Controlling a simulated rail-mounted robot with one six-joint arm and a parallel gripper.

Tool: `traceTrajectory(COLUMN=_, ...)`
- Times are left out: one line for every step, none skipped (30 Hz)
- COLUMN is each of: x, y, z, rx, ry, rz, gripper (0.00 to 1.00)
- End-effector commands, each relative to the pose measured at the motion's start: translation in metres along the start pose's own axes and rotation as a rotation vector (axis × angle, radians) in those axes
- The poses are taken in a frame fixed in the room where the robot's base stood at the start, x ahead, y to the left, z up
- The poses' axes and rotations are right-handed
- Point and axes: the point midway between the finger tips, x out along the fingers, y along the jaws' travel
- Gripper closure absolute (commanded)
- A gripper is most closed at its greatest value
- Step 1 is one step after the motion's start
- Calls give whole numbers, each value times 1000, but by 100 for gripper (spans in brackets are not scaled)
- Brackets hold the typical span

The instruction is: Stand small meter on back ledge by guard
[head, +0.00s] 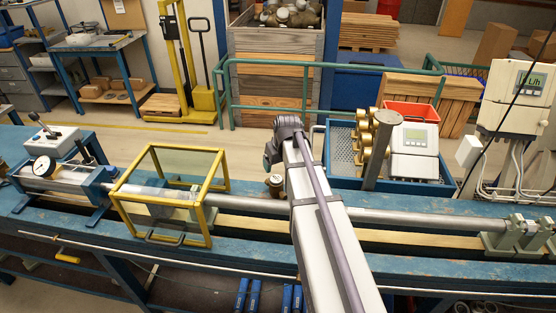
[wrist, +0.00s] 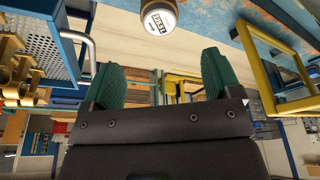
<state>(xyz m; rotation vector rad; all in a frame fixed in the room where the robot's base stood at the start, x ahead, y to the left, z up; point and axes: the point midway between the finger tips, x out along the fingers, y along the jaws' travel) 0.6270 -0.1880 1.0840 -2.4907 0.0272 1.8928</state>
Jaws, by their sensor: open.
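The small meter (head: 275,185), a brassy body with a pale top, stands on the bench's blue back ledge (head: 245,188), just right of the yellow-framed guard (head: 207,214) and apart from it. My arm partly crosses the view beside it. In the wrist view the meter (wrist: 158,20) shows its round labelled face at the top edge, with part of it cut off. My gripper (wrist: 162,68) is open, its two green pads apart and empty. The meter lies beyond the fingertips, clear of both pads. In the head view the fingers are hidden. The guard (wrist: 262,62) is at right in the wrist view.
A long grey pipe (head: 420,219) runs along the bench.

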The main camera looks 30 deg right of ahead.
Motion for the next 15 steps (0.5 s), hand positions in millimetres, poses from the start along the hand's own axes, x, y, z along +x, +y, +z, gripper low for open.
traceTrajectory(x=0, y=0, z=0, rx=0, ry=0, rz=0, gripper=16)
traceTrajectory(x=0, y=-2, z=2, rx=-1, ry=-2, rz=-1, gripper=16)
traceTrajectory(x=0, y=-10, z=7, rx=-3, ry=-9, rz=-4, gripper=16)
traceTrajectory(x=-1, y=-20, z=14, rx=-4, ry=-20, rz=-8, gripper=16)
traceTrajectory(x=-4, y=-36, z=24, rx=-9, ry=-35, rz=-13, gripper=16)
traceTrajectory(x=-8, y=-61, z=43, rx=-14, ry=-65, rz=-19, gripper=16)
traceTrajectory(x=-11, y=-82, z=60, rx=-17, ry=-92, rz=-23, gripper=16)
traceTrajectory(x=-16, y=-102, z=78, rx=-21, ry=-120, rz=-26, gripper=16)
traceTrajectory(x=-21, y=-127, z=102, rx=-23, ry=-158, rz=-26, gripper=16)
traceTrajectory(x=-26, y=-142, z=120, rx=-25, ry=-184, rz=-23, gripper=16)
traceTrajectory(x=-30, y=-156, z=135, rx=-26, ry=-208, rz=-19, gripper=16)
traceTrajectory(x=-34, y=-169, z=152, rx=-26, ry=-235, rz=-14, gripper=16)
traceTrajectory(x=-37, y=-176, z=162, rx=-26, ry=-251, rz=-9, gripper=16)
traceTrajectory(x=-38, y=-180, z=168, rx=-26, ry=-261, rz=-5, gripper=16)
traceTrajectory(x=-40, y=-183, z=172, rx=-24, ry=-270, rz=-2, gripper=16)
